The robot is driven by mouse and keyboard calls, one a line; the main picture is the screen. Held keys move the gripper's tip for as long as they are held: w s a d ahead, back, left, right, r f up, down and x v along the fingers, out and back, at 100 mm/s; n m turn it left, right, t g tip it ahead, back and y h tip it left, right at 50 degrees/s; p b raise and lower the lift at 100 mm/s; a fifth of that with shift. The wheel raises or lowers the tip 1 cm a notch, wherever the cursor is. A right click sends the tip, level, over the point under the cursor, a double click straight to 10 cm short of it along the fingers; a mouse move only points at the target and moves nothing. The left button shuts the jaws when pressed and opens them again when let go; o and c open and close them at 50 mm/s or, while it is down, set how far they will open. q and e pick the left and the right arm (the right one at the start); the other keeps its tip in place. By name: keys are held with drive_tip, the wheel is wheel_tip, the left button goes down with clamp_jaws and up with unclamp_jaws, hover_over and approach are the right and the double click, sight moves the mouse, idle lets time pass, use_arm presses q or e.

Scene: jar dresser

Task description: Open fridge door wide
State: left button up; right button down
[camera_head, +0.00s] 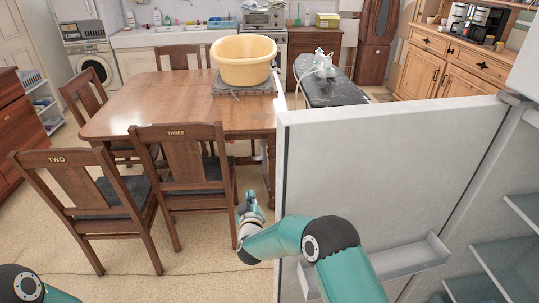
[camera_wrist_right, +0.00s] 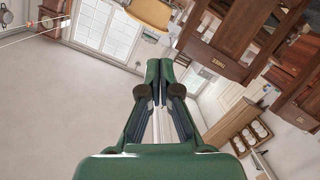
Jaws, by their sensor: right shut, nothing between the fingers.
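The fridge door (camera_head: 385,170) stands open in the head view, a pale panel with its inner face and a door shelf (camera_head: 405,258) showing. The fridge interior with glass shelves (camera_head: 505,255) shows at the right edge. My right arm reaches across the lower part of the door's inner face and past its free left edge. My right gripper (camera_head: 250,200) is beyond that edge, to its left, shut and empty. The right wrist view shows the gripper's fingers (camera_wrist_right: 160,72) together with nothing between them. My left gripper is out of view; only part of my left arm shows at the bottom left.
A wooden table (camera_head: 150,105) with a yellow basin (camera_head: 243,62) stands behind the door's left edge. Chairs marked TWO (camera_head: 80,195) and THREE (camera_head: 190,180) stand left of my right gripper. An ironing board (camera_head: 335,92) is behind the door. Bare floor lies at the lower left.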

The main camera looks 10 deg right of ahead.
drive_tip(key=s+f+g+y, duration=0.5)
drive_tip(key=s+f+g, duration=0.3)
drive_tip(key=s+f, duration=0.95)
drive_tip(key=s+d+f+m+g+b, duration=0.1)
drive_tip(key=s+m+g, duration=0.1)
drive_tip(key=s, duration=0.7)
drive_tip(key=s+d+f+m+g, duration=0.1)
drive_tip(key=s+f+m+g, duration=0.1)
drive_tip(key=s, duration=0.7)
drive_tip(key=s+d+f+m+g+y+b, duration=0.1)
drive_tip(key=s+m+g, duration=0.1)
drive_tip(key=s, duration=0.7)
drive_tip(key=shift+d+f+m+g+b, duration=0.3)
drive_tip(key=shift+d+g, duration=0.1)
drive_tip(key=shift+g, duration=0.3)
